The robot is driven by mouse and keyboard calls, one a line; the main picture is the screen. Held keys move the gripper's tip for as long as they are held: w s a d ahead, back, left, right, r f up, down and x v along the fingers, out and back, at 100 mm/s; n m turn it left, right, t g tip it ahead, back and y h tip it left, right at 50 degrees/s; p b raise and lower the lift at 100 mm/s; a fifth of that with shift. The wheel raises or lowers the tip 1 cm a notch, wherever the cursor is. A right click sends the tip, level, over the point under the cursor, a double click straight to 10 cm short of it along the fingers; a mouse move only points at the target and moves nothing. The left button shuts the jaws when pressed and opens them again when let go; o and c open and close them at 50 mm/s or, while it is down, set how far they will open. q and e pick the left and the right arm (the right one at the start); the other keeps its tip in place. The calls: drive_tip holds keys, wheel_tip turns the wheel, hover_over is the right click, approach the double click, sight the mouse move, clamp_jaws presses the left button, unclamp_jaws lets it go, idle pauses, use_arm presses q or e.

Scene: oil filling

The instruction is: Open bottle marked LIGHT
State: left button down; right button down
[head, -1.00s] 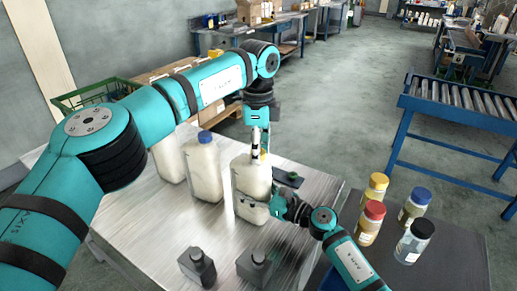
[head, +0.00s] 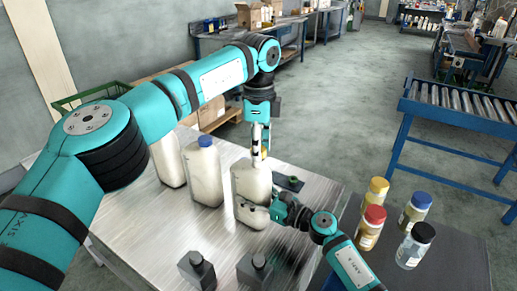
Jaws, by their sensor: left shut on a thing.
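A milky jug (head: 252,188) stands upright on the metal table (head: 150,235), right of two similar jugs. No LIGHT marking can be read. My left gripper (head: 261,146) points down above this jug, shut on its small yellow cap (head: 264,154), which is mostly hidden between the fingers. Whether the cap is clear of the neck cannot be seen. My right gripper (head: 274,209) is at the jug's lower right side, with a dark finger across its front. Whether it grips the jug is unclear. A jug with a blue cap (head: 204,174) stands just left.
Another jug (head: 169,160) stands farther left. Two dark grey containers (head: 197,270) are at the table's front. Small jars with yellow (head: 378,186), red, blue and black caps stand on a dark surface at right. A roller conveyor (head: 462,105) is beyond.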

use_arm(q)
drive_tip(key=shift+r, duration=0.1)
drive_tip(key=shift+r, duration=1.95)
use_arm(e)
drive_tip(key=shift+c, duration=1.4)
unclamp_jaws()
